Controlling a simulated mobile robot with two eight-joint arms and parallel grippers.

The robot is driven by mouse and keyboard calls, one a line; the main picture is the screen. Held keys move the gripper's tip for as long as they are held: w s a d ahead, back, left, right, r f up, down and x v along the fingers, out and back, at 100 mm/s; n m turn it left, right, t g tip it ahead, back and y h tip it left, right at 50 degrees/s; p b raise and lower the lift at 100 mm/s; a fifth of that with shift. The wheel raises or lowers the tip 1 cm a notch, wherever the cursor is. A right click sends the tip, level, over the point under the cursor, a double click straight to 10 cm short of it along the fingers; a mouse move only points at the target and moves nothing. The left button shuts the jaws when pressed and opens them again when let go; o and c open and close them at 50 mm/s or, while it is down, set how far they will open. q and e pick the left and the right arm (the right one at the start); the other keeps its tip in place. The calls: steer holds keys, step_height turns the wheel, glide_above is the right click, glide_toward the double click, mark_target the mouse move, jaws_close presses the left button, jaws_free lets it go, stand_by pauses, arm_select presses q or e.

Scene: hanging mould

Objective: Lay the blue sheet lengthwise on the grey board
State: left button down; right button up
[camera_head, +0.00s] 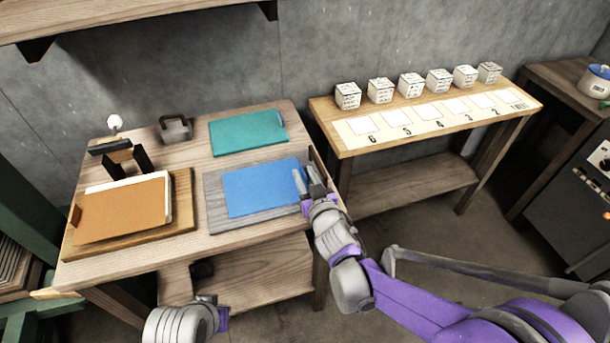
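The blue sheet (262,187) lies flat over the grey board (216,211), its long side running roughly along the board's long side. Bare board shows at the left and along the front. My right gripper (308,179) is at the sheet's right end, with its fingers at or over that edge. I cannot tell whether the fingers pinch the sheet. Part of my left arm shows at the bottom, but its fingers are not visible.
A teal sheet (248,131) lies behind the board. An orange-brown panel (125,209) on a wooden board is at the left. A dark weight-like object (175,128) stands at the back. A narrow table (395,143) with several white cubes is at the right.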

steer(key=shift+s+r, duration=0.1)
steer(key=shift+r, duration=0.15)
steer(key=b+v, duration=0.1)
steer(key=v, duration=1.1)
steer(key=s+d+f+m+g+h, duration=0.2)
steer(key=s+d+f+h, duration=0.1)
steer(key=d, duration=0.3)
steer(key=s+d+f+m+g+h, duration=0.1)
steer(key=s+d+f+g+h, duration=0.15)
steer(key=d, duration=0.35)
steer(key=s+d+f+g, duration=0.1)
steer(key=s+f+g, duration=0.1)
steer(key=s, duration=0.5)
steer(key=s+d+f+g, duration=0.1)
steer(key=s+f+g, duration=0.2)
steer(key=s, duration=0.4)
steer(key=shift+f+m+g, duration=0.3)
steer(key=shift+g, duration=0.25)
steer(key=shift+a+y, duration=0.1)
steer(key=shift+y, duration=0.15)
